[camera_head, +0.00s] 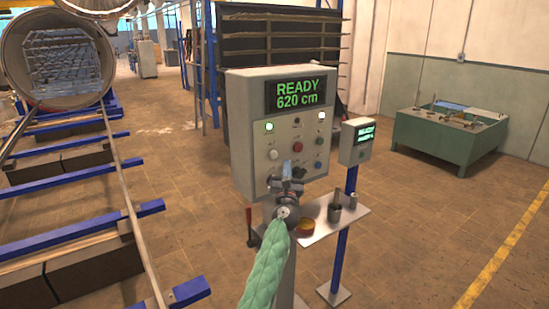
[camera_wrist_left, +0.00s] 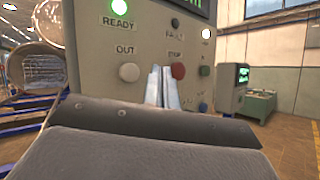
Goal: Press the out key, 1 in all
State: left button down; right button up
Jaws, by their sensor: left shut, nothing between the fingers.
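The grey control box (camera_head: 238,115) stands on a post, and its display reads READY 620 cm. The out key (camera_head: 273,155) is a pale round button on its front; in the left wrist view the out key (camera_wrist_left: 129,72) sits under the label OUT. The red stop button (camera_wrist_left: 178,71) is to its right. My left gripper (camera_head: 292,174) is in front of the lower panel, hiding part of it. In the left wrist view its shut, empty fingers (camera_wrist_left: 163,85) point at the panel between the out key and the stop button. Whether they touch the panel cannot be told. My right gripper is not in view.
A smaller box with a green screen (camera_head: 356,141) stands to the right on a blue post. A small shelf (camera_head: 343,222) with cups is below it. Blue rails (camera_head: 65,233) lead to a round chamber (camera_head: 58,55) at left. Open floor lies at right.

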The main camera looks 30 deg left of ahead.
aim_at(273, 154)
pick_arm(q)
jog(key=a, duration=0.1)
jog(key=w+a, duration=0.1)
jog(key=a, duration=0.2)
jog(key=shift+w+a+b, duration=0.2)
jog(key=shift+w+b, duration=0.2)
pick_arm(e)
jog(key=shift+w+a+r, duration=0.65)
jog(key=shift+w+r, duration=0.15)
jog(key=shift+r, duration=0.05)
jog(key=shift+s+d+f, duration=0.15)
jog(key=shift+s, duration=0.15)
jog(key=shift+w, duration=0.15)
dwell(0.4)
pick_arm(q)
jog(key=shift+w+a, duration=0.15)
jog(key=shift+a, duration=0.2)
dwell(0.5)
